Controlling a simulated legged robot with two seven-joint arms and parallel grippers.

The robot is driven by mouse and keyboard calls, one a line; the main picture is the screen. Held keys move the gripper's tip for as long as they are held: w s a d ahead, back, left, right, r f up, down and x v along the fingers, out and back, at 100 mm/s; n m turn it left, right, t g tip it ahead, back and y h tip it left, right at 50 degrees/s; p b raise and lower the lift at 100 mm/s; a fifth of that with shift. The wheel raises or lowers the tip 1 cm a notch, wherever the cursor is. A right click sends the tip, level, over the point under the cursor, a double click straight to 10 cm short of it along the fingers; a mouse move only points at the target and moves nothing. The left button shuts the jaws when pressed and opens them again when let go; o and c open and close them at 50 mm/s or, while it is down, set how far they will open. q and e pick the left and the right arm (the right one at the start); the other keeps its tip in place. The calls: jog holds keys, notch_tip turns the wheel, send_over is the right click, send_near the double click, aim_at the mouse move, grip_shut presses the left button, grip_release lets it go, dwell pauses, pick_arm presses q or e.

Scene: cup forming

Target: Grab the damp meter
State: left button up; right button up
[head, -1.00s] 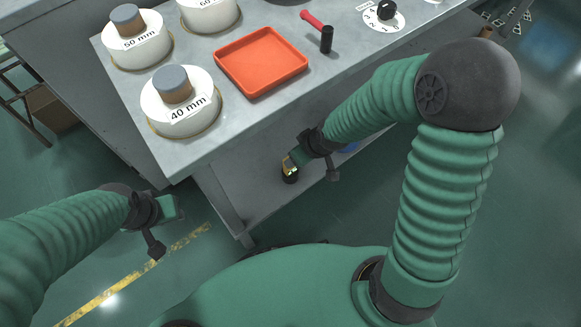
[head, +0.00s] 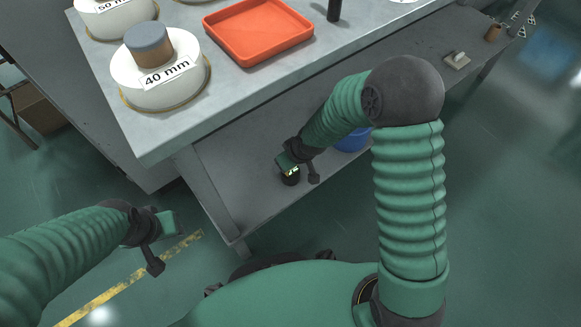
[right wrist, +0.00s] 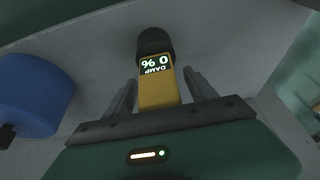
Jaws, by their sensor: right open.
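The damp meter is a yellow block with a black end and a display reading 0 % DAMP. In the right wrist view the damp meter (right wrist: 158,92) lies between the two fingers of my right gripper (right wrist: 159,78), which is open around it. In the head view the black end of the damp meter (head: 291,179) shows on the lower shelf (head: 250,200), just below my right gripper (head: 287,166), which hides most of it. My left gripper (head: 172,222) hangs over the floor at the left, away from the meter; its fingers are too small to read.
The worktop (head: 215,125) above holds a white drum marked 40 mm (head: 160,82) and an orange tray (head: 257,32). A blue container (head: 352,139) stands on the shelf beside the right gripper and shows in the right wrist view (right wrist: 38,92). The table edge overhangs the shelf.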

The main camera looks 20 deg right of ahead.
jog(key=shift+r, duration=0.15)
grip_shut()
